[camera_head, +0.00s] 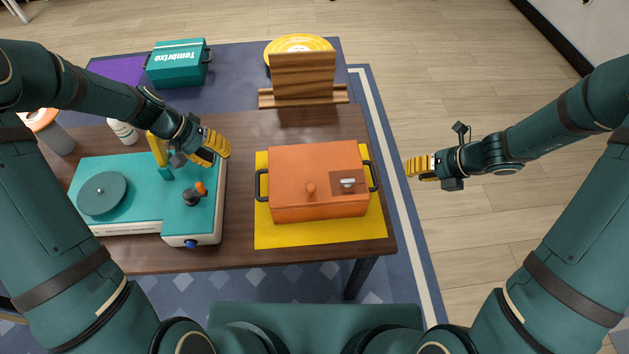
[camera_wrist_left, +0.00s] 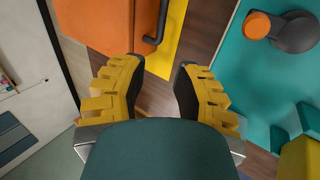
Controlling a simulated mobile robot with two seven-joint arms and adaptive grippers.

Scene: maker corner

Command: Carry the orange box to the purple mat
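The orange box (camera_head: 318,160) sits on a yellow mat (camera_head: 290,236) on the brown table, with a black handle at its left end (camera_head: 261,185) and another at its right end (camera_head: 372,176). My left gripper (camera_head: 226,147) is open and empty, up and left of the left handle. The left wrist view shows its two spread fingers (camera_wrist_left: 159,70), with the orange box (camera_wrist_left: 97,24) and handle (camera_wrist_left: 157,26) beyond them. My right gripper (camera_head: 410,167) is right of the right handle, apart from it; its opening is unclear. The purple mat (camera_head: 117,70) lies at the back left, partly hidden.
A teal box (camera_head: 178,66) stands beside the purple mat on the blue-grey back table (camera_head: 235,75). A wooden stand (camera_head: 303,78) and yellow disc (camera_head: 292,44) are behind the orange box. A teal turntable machine (camera_head: 130,180) and a white bottle (camera_head: 123,132) are left.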

